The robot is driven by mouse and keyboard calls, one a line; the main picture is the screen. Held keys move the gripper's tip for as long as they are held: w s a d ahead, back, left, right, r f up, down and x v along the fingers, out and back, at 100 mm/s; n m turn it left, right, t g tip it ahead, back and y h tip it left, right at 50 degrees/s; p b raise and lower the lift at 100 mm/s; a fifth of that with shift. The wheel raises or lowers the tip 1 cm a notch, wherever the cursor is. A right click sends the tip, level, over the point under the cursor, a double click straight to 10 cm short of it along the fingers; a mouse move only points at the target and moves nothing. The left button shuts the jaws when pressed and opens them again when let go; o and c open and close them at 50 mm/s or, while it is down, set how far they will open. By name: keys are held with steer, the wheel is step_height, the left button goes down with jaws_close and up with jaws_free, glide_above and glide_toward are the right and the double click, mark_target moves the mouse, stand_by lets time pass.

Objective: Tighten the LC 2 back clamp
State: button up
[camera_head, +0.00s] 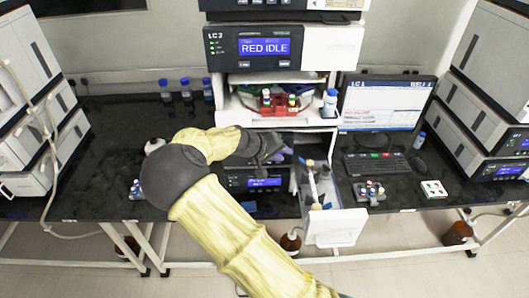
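The LC 2 stack stands in the middle of the bench, with its name on the top module (264,46), whose screen reads RED IDLE. Below it is an open white bay (243,118) with a red part (266,102) and small vials in it. Under that is an open compartment, its white door (336,226) swung out to the front right. My yellow-sleeved arm reaches up from the bottom, and my dark gripper (272,150) is at the compartment's opening. Its fingers are small and dark, so I cannot tell whether they are open. The back clamp cannot be made out; my arm covers part of the compartment.
Blue-capped bottles (187,92) stand left of the stack. A monitor (383,108), a keyboard (376,164) and vial racks (370,192) are to the right. Other stacks flank both sides. The open door juts past the bench's front edge. Bare black bench (110,130) shows at left.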

steer(key=b+v, duration=0.1)
steer(key=v, duration=0.7)
steer(key=shift+s+a+r+b, duration=0.15)
steer(key=shift+a+r+b, duration=0.1)
steer(key=shift+b, duration=0.15)
step_height(320, 180, up, 10)
steer(key=p, duration=1)
